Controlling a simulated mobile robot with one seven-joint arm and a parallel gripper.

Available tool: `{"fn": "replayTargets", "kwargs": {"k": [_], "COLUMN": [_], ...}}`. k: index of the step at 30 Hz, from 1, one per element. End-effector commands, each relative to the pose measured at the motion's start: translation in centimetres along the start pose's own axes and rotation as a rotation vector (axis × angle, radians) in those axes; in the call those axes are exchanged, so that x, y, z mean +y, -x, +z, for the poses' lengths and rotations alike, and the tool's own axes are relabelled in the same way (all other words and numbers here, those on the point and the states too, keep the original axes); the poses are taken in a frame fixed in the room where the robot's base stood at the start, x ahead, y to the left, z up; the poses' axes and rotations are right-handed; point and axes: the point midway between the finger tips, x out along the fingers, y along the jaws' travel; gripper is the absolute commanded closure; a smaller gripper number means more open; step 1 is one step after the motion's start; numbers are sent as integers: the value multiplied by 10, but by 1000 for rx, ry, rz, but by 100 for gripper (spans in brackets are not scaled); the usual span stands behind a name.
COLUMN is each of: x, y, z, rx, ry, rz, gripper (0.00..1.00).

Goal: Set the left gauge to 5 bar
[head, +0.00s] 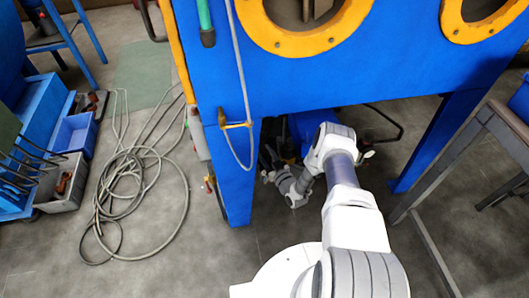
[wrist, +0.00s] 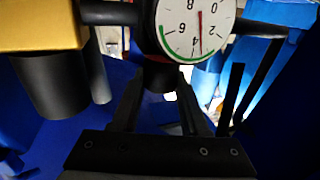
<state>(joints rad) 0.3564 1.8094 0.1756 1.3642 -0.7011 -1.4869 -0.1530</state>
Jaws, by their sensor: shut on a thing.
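A round white gauge (wrist: 197,27) shows upside down at the top of the wrist view, its upper rim cut off. It has dark numbers, a green arc and a thin needle that lies near the 4; the exact reading is hard to tell. A dark knob (wrist: 160,78) sits just below the gauge in the picture. My gripper (wrist: 158,88) has one finger on each side of the knob and is shut on it. Only one gauge is in view. In the head view the gauge and my fingertips cannot be made out beneath the blue cabinet (head: 330,75).
A yellow block (wrist: 40,25) and a black cylinder (wrist: 48,85) are close at the left in the wrist view. A blue cabinet leg (head: 238,185) stands beside my arm. A coiled hose (head: 140,175) lies on the floor. A grey-framed table (head: 475,135) stands at right.

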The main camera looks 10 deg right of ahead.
Motion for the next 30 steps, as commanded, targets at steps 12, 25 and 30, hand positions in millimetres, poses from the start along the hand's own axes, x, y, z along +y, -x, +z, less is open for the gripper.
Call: {"fn": "replayTargets", "kwargs": {"k": [12, 25, 30], "x": [-2, -1, 0], "y": [0, 0, 0], "z": [0, 0, 0], "rx": [-1, -1, 0], "ry": [-3, -1, 0], "rz": [250, 470, 498], "gripper": [100, 100, 100]}}
